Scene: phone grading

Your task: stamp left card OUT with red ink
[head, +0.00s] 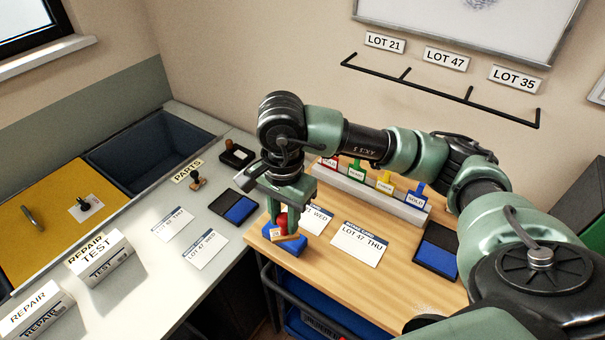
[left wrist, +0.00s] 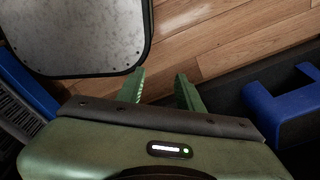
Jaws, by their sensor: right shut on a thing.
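My right gripper (head: 287,214) is shut on a stamp with a red knob (head: 283,220) and a small wooden, labelled part. It is low over the wooden table's left end, at a blue block (head: 286,246); I cannot tell whether stamp and block touch. A white card marked WED (head: 320,216) lies just right of the gripper, partly hidden by it. A card reading LOT 47 THU (head: 358,244) lies further right. A red-topped piece (head: 330,162) is at the left end of the rack, partly behind my arm. My left gripper (left wrist: 160,88) shows open and empty in the left wrist view.
The rack (head: 375,196) also holds green, yellow and blue pieces. A blue pad (head: 438,251) lies at the table's right; another (head: 239,208) is on the grey counter (head: 158,268). Counter cards (head: 206,249), a wooden stamp (head: 197,181) and REPAIR boxes (head: 104,268) stand left.

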